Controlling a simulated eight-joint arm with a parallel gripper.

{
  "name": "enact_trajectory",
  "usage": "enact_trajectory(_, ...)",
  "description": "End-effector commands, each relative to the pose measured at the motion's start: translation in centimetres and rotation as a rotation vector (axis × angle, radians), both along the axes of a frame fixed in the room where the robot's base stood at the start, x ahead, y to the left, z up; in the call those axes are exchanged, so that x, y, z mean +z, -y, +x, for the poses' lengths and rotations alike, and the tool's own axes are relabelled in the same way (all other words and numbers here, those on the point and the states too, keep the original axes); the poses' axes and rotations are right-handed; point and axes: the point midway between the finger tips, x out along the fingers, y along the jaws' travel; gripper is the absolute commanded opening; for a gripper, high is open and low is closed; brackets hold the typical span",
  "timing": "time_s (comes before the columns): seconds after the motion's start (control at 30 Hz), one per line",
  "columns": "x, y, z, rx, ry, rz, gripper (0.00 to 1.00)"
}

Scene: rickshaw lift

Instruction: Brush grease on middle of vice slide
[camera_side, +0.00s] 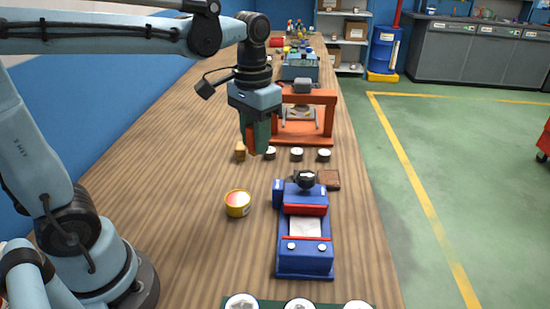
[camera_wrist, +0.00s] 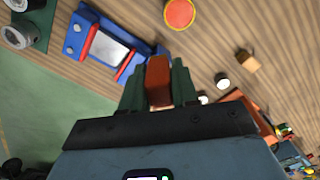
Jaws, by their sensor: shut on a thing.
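The blue vice (camera_side: 290,262) with red jaw bars stands at the front right of the bench. Its pale slide (camera_side: 305,227) lies bare between the bars and also shows in the wrist view (camera_wrist: 108,48). My gripper (camera_side: 257,152) is above the bench, behind the tin and vice. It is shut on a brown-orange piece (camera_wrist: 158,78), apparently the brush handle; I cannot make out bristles.
A small wooden block (camera_side: 240,152) and several white-topped round pieces (camera_side: 297,153) stand near my gripper. An orange frame (camera_side: 328,125) is behind them. Bench left of the tin is clear.

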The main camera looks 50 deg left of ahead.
Motion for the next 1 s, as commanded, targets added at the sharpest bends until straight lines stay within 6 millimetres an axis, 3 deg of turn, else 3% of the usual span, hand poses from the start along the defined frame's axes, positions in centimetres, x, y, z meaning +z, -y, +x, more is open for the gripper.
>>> enact_trajectory(0.13,-0.7,1.9,0.6,-0.038,0.000,0.000,0.00)
enact_trajectory(0.4,-4.7,8.1,1.4,0.016,0.000,0.000,0.00)
enact_trajectory(0.5,-5.6,9.4,1.3,0.032,0.000,0.000,0.00)
enact_trajectory(1.0,-9.0,9.9,1.3,0.043,0.000,0.000,0.00)
